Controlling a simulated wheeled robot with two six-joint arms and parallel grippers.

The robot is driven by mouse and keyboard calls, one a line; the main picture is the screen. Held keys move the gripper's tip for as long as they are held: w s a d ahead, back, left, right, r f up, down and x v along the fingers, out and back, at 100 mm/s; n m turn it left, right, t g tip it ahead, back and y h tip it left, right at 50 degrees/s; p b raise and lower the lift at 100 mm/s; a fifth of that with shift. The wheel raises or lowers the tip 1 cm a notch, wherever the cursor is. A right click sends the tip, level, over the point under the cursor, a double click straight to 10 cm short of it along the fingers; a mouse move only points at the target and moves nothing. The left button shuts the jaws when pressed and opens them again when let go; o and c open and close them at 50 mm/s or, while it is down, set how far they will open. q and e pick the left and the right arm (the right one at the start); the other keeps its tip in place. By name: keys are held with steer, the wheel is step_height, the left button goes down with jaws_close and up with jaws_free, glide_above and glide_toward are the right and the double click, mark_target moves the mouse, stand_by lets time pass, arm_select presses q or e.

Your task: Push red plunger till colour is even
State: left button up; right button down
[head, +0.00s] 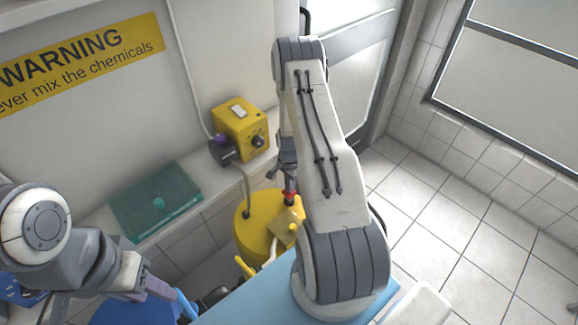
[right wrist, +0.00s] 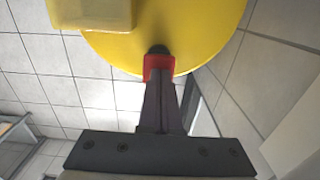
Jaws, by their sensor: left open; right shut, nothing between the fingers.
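The red plunger (head: 291,197) is a small red piece at the top of the yellow tank (head: 246,222), mostly hidden by my right arm. In the head view my right gripper (head: 289,180) is right above the plunger. My left gripper (head: 152,287) is open, low at the left, away from the plunger. No colour to compare is clear.
A yellow box with a dark knob (head: 240,128) and a teal tray (head: 185,195) are on the ledge by the wall. A blue surface (head: 240,302) and a blue round container (head: 125,311) are at the bottom. Tiled floor at right (head: 450,225) is clear.

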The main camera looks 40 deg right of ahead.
step_height(320, 180, up, 3)
steer(key=shift+r+p, duration=0.1)
steer(key=shift+p, duration=0.55)
steer(key=shift+r+b, duration=0.35)
steer(key=shift+b, duration=0.35)
arm_select(q)
steer(key=shift+f+b, duration=0.65)
steer(key=shift+b, duration=0.45)
arm_select(e)
step_height(320, 180, up, 9)
steer(key=shift+f, duration=0.1)
steer(key=s+a+r+n+b, duration=0.15)
steer(key=a+r+n, duration=0.45)
steer(key=a, duration=0.6)
steer(key=s+a+r+n, duration=0.2)
steer(key=a+r+n, duration=0.45)
steer(key=a, duration=0.55)
arm_select(q)
step_height(320, 180, down, 3)
steer(key=shift+b, duration=0.75)
arm_select(e)
steer(key=s+a+r+n, duration=0.2)
steer(key=s+a+n, duration=0.3)
steer(key=s, duration=0.4)
steer(key=s+a+r+n+y, duration=0.1)
steer(key=s+a+r+n, duration=0.2)
steer(key=s+a+n, duration=0.2)
steer(key=s+n, duration=0.2)
steer(key=s, duration=0.2)
steer(key=shift+s+r, duration=0.2)
